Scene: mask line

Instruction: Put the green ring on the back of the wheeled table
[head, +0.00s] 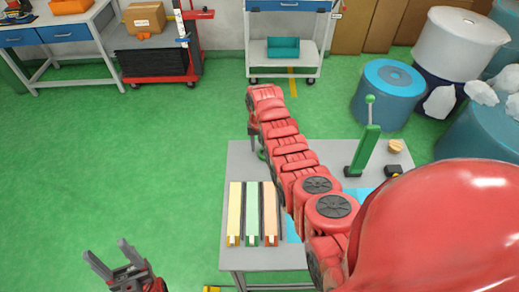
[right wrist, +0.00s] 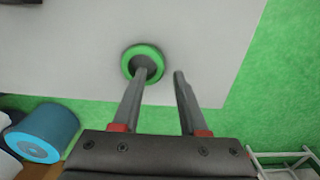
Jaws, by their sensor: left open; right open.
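The green ring (right wrist: 128,62) lies flat on the grey table top near its edge in the right wrist view. In the head view only a bit of the ring (head: 262,155) shows beside my red right arm. My right gripper (right wrist: 162,72) is open above the table; one fingertip overlaps the ring's dark centre, and the other is to its right. I cannot tell whether the fingertip touches the ring. My left gripper (head: 105,257) is open and empty over the floor, left of the grey table (head: 240,165). Whether this table has wheels is hidden.
Yellow, green and orange strips (head: 252,212) lie on the table's front left. A green lever press (head: 365,150) stands at its right. A white cart on castors (head: 290,42) holds a teal bin (head: 283,47) at the back. Blue rolls (head: 388,95) stand right. Floor at left is clear.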

